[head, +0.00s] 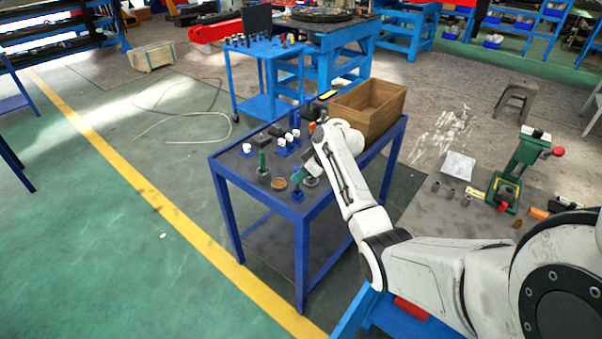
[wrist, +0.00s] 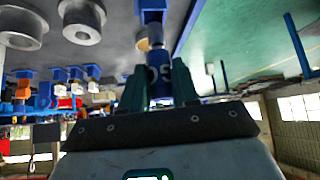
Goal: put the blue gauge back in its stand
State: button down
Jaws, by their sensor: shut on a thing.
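The blue gauge (wrist: 158,76) is a dark blue cylinder with pale lettering and a grey metal end. My gripper (wrist: 158,85) is shut on it, with a green finger on either side. In the wrist view its grey end points at a blue stand block (wrist: 152,6), close to it; I cannot tell whether they touch. In the head view my gripper (head: 298,176) is low over the near end of the blue table, just above a small blue stand (head: 297,196). The gauge itself is mostly hidden there.
The blue table (head: 235,189) carries a green gauge (head: 262,161), a brown round dish (head: 279,184), several white-topped pieces on blue stands and a wooden crate (head: 363,132) at the back. Grey metal rings (wrist: 82,20) show beside the stand in the wrist view.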

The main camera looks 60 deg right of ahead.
dwell(0.4)
jog(key=shift+f+b, duration=1.35)
jog(key=shift+f, duration=0.35)
jog(key=c, duration=0.8)
grip_release()
jog(key=shift+p+v, duration=0.75)
jog(key=shift+p, duration=0.05)
jog(key=p+v, duration=0.3)
jog(key=shift+s+r, duration=0.2)
jog(key=shift+r, duration=0.05)
jog(key=shift+r, duration=0.1)
